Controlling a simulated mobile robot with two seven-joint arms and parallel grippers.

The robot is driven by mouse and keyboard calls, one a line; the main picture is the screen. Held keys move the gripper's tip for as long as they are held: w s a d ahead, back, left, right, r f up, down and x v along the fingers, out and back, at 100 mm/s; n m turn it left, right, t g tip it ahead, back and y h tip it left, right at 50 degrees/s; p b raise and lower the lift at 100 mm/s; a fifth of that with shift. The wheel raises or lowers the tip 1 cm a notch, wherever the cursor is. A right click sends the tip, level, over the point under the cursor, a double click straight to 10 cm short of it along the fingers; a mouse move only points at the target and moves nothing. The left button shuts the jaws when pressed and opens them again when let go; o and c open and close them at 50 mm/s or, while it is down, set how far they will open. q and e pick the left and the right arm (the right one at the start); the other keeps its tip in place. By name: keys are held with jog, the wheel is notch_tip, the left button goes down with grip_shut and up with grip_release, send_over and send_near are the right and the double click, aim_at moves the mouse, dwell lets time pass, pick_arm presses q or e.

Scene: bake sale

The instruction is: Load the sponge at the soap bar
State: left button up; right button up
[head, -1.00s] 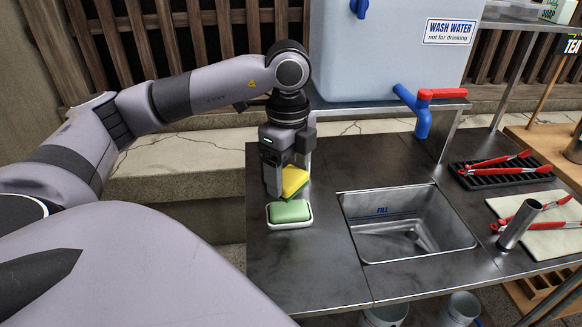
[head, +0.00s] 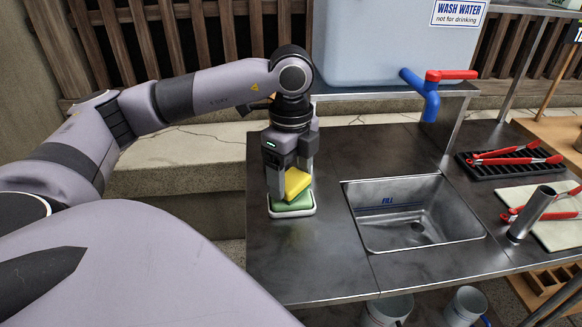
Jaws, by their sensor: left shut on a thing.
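My left gripper (head: 291,181) points down and is shut on the yellow sponge (head: 298,183), which is tilted between its fingers. The sponge is over the green soap bar (head: 293,204), which lies in a white dish (head: 294,214) on the left part of the metal counter. The sponge overlaps the soap in the head view and looks close to it or touching; I cannot tell which. The left finger hides part of the soap and the dish. My right gripper is not in view.
A metal sink basin (head: 415,220) is to the right of the dish. A blue tap with a red handle (head: 431,94) hangs from the wash water tank (head: 400,45). Red tongs (head: 515,155) lie on a black rack further right. The counter front is clear.

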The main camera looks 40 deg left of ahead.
aim_at(291, 179)
pick_arm(q)
jog(key=shift+f+b, duration=0.45)
jog(key=shift+f, duration=0.15)
dwell(1.4)
jog(key=shift+r+p, duration=2.9)
jog(key=shift+r, duration=0.7)
